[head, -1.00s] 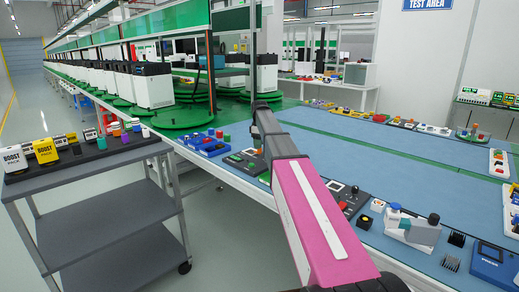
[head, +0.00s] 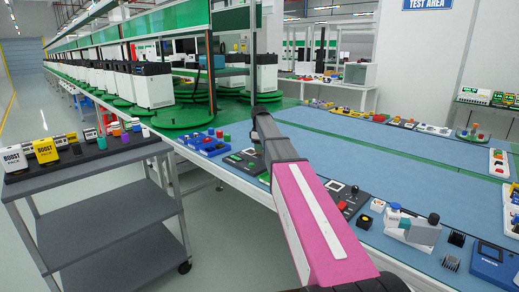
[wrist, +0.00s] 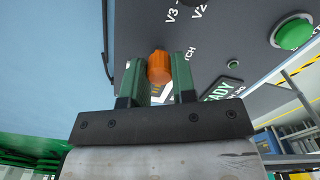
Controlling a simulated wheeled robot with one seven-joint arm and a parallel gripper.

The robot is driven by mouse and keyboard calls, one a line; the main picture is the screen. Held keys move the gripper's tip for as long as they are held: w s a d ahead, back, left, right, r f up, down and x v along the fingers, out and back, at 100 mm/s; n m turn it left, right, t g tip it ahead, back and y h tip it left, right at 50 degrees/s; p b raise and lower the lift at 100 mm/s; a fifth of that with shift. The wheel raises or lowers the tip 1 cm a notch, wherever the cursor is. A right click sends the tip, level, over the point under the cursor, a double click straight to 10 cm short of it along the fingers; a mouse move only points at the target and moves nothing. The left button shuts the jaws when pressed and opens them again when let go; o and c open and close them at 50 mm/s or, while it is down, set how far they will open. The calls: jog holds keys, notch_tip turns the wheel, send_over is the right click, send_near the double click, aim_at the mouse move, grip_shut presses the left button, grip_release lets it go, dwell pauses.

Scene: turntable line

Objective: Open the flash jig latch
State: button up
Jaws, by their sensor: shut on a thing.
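The flash jig is a dark grey panel with white lettering, close up in the wrist view (wrist: 215,62). Its orange latch knob (wrist: 159,66) stands between the green fingers of my gripper (wrist: 158,78), which is shut on it. A green round button (wrist: 293,32) and a small green light sit on the panel to the right. In the head view the dark jig (head: 240,162) lies on the near edge of the line, partly behind my arm. My gripper and the knob are hidden there.
A blue tray of coloured parts (head: 208,143) lies left of the jig. Another dark panel with a red part (head: 345,198) lies to its right. A grey cart (head: 95,183) with boxes stands at the left. The blue mat (head: 400,185) has bare space.

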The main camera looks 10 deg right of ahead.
jog(key=shift+m, duration=0.3)
jog(key=m, duration=0.3)
jog(key=shift+m, duration=0.3)
jog(key=m, duration=0.4)
jog(key=shift+m, duration=0.3)
jog(key=m, duration=0.4)
jog(key=shift+m, duration=2.5)
jog(key=o, duration=0.9)
jog(key=shift+o, duration=0.2)
